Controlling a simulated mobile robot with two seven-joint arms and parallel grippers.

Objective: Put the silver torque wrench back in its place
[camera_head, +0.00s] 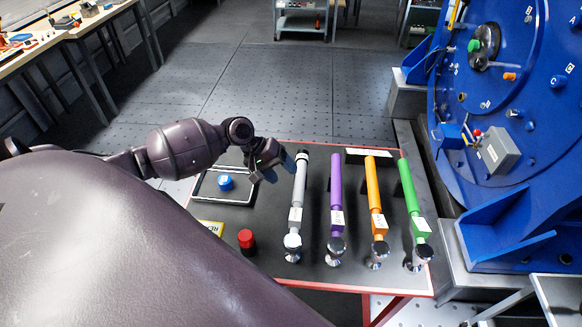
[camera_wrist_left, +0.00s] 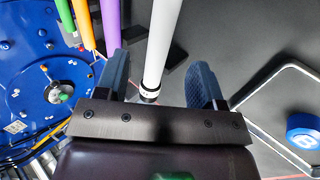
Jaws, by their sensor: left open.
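The silver torque wrench (camera_head: 298,195) lies on the dark top of the red-edged table, leftmost in a row of wrenches, with its head toward the near edge. In the left wrist view its pale shaft (camera_wrist_left: 163,40) runs down to a black end between my fingers. My left gripper (camera_head: 276,166) is at the wrench's far handle end, just left of it in the head view. In the left wrist view the left gripper (camera_wrist_left: 160,88) is open, with a blue finger on each side of the shaft. My right gripper does not show.
Purple (camera_head: 336,195), orange (camera_head: 375,195) and green (camera_head: 410,195) wrenches lie to the right. A blue cap (camera_head: 225,182) sits in a white-framed tray (camera_head: 208,198). A red cylinder (camera_head: 246,240) stands near the front. A large blue motor housing (camera_head: 500,205) rises at right.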

